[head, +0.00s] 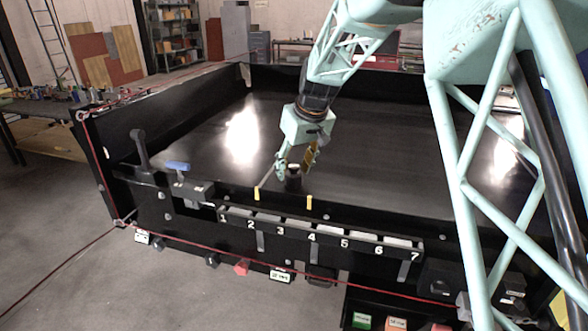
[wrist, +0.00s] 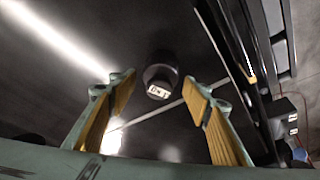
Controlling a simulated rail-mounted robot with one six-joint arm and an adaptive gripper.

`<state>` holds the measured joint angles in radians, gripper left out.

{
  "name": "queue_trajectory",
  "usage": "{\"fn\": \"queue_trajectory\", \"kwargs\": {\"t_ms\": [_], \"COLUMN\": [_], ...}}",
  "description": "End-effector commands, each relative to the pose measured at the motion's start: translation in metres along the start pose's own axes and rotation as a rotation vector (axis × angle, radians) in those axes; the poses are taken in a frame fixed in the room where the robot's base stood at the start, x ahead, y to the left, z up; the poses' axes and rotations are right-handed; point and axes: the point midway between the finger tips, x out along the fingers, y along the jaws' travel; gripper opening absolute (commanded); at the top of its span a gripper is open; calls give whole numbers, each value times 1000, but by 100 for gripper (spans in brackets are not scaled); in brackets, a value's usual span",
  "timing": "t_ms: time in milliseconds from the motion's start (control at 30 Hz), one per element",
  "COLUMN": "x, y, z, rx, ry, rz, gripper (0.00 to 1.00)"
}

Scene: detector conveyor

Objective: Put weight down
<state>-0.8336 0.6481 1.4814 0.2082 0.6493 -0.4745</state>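The weight (head: 293,184) is a small dark cylinder on the black conveyor surface (head: 376,165), close behind the front rail. In the wrist view the weight (wrist: 161,73) shows a pale printed label and sits between and just beyond the fingertips. My gripper (head: 296,168) is right over the weight in the head view. In the wrist view my gripper (wrist: 160,86) has its yellow-padded fingers spread, with a visible gap on each side of the weight. Whether the weight's base rests fully on the surface is hard to tell.
A front rail carries numbered slots (head: 318,232) from 1 to 7. Two yellow marks (head: 309,202) are on the rail near the weight. A blue-handled part (head: 178,166) and a dark lever (head: 139,148) stand at the left. The conveyor behind the gripper is clear.

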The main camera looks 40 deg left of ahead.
Motion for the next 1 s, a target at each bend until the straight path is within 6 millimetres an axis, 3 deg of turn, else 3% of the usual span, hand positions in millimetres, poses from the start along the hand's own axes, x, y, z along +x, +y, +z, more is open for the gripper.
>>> {"fn": "queue_trajectory", "kwargs": {"t_ms": [467, 1000], "x": [-12, -80], "y": [0, 0], "z": [-1, -1], "rx": [0, 0], "ry": [1, 1], "rz": [0, 1], "gripper": [45, 45]}}
